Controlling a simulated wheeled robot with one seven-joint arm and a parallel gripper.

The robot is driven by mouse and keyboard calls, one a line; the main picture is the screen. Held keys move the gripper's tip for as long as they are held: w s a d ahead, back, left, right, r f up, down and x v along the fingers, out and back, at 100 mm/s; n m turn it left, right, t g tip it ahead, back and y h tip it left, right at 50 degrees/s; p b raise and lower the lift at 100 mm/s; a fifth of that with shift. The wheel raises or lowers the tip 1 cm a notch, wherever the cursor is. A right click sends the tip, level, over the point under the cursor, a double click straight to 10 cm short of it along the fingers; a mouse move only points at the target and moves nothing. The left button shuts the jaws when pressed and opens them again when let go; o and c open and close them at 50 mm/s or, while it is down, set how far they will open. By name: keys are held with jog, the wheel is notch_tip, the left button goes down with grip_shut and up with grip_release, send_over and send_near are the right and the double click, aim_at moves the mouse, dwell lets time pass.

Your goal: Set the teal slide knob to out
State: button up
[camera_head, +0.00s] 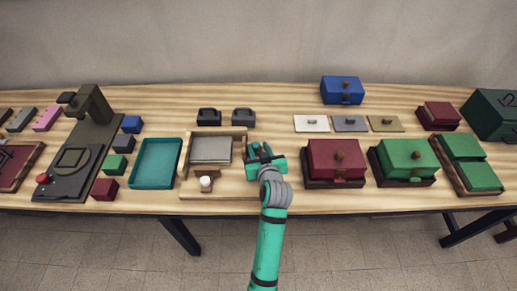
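My gripper (262,158) is at the right side of a wooden frame (241,137), at the end of my teal and grey arm. Its teal and dark parts cover that spot, and I cannot tell whether its fingers are open or shut. I cannot pick out the teal slide knob; it may be hidden by or blend with my gripper. The frame holds a grey plate (211,150), and a white round knob (206,181) stands at its front.
A teal tray (156,163) lies left of the frame. A dark red box (335,158) and a green box (407,157) stand to the right. Two dark blocks (209,117) (243,117) are behind the frame. A black press-like stand (92,135) is at left.

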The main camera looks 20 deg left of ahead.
jog(key=v, duration=1)
jog(key=shift+s+d+r, duration=0.15)
jog(key=shift+s, duration=0.2)
jog(key=shift+w, duration=0.1)
